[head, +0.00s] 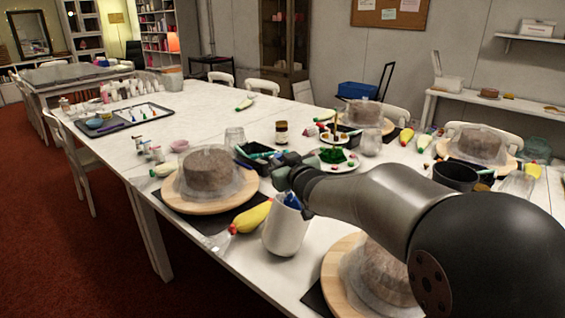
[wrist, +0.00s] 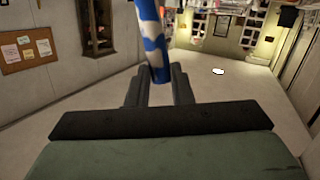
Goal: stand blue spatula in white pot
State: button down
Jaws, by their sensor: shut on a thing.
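The white pot (head: 286,232) stands on the near part of the white table. My gripper (head: 290,184) is above its mouth, and my arm reaches in from the right. In the wrist view my gripper (wrist: 160,88) is shut on the blue spatula (wrist: 152,40), whose blue and white part runs up out of the picture from between the fingers. In the head view a blue part of the spatula (head: 292,201) shows at the pot's rim, just below my gripper. The pot's inside is mostly hidden, so I cannot tell how deep the spatula reaches or whether it touches the bottom.
A covered cake (head: 208,172) on a wooden turntable (head: 179,198) stands left of the pot. A yellow piping bag (head: 252,216) lies close to the pot's left. Another turntable (head: 336,277) is at its right front. A black tray (head: 262,168) lies behind.

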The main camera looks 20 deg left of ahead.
dwell(0.3)
jog(key=c, duration=1.2)
grip_release()
jog(key=shift+f, duration=0.1)
jog(key=shift+s+d, duration=0.1)
jog(key=v, duration=1.7)
jog(key=shift+b, duration=0.45)
jog(key=shift+d, duration=0.15)
